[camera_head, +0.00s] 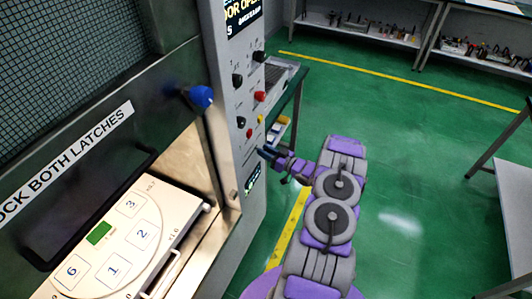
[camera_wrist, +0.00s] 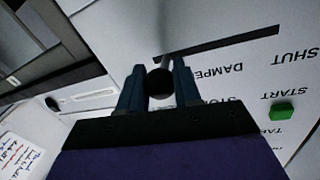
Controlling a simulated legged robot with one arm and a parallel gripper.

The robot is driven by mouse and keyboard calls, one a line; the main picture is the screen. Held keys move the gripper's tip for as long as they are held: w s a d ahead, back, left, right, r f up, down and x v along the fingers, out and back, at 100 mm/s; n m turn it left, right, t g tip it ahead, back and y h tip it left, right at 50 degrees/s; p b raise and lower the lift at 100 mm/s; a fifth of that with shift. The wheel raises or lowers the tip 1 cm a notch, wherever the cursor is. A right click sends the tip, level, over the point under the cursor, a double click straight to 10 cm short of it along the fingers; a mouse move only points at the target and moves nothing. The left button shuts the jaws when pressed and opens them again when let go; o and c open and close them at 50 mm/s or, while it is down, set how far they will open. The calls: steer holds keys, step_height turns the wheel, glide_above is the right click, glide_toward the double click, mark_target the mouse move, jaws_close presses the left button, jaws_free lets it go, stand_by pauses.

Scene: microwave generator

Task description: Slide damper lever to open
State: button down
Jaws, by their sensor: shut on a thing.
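The damper lever has a round black knob (camera_wrist: 160,83), which shows in the wrist view between the two fingers of my gripper (camera_wrist: 159,88). The fingers are shut on this knob. A dark slot (camera_wrist: 220,45) runs across the white panel, with the word DAMPER beneath it and SHUT near the right edge. The knob is at the left end of the slot, the end away from SHUT. In the head view my gripper (camera_head: 268,152) is at the lower part of the control panel, and the lever is hidden there.
The control panel (camera_head: 243,120) carries several black and red knobs. A green button (camera_wrist: 281,111) sits on the panel below the slot. The open machine with a numbered turntable (camera_head: 125,240) is at the left. Green floor (camera_head: 400,150) is clear to the right.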

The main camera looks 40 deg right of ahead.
steer(key=shift+d+r, duration=0.15)
steer(key=shift+r, duration=0.05)
steer(key=c, duration=1.1)
jaws_free()
steer(key=shift+w, duration=0.1)
steer(key=o, duration=0.3)
steer(key=shift+d+f, duration=0.25)
steer(key=shift+d, duration=0.2)
steer(key=shift+a+r, duration=0.15)
steer(key=shift+a, duration=0.4)
steer(key=p+v, duration=0.2)
steer(key=v, duration=1.5)
steer(key=shift+s+p, duration=0.3)
steer(key=shift+p, duration=0.05)
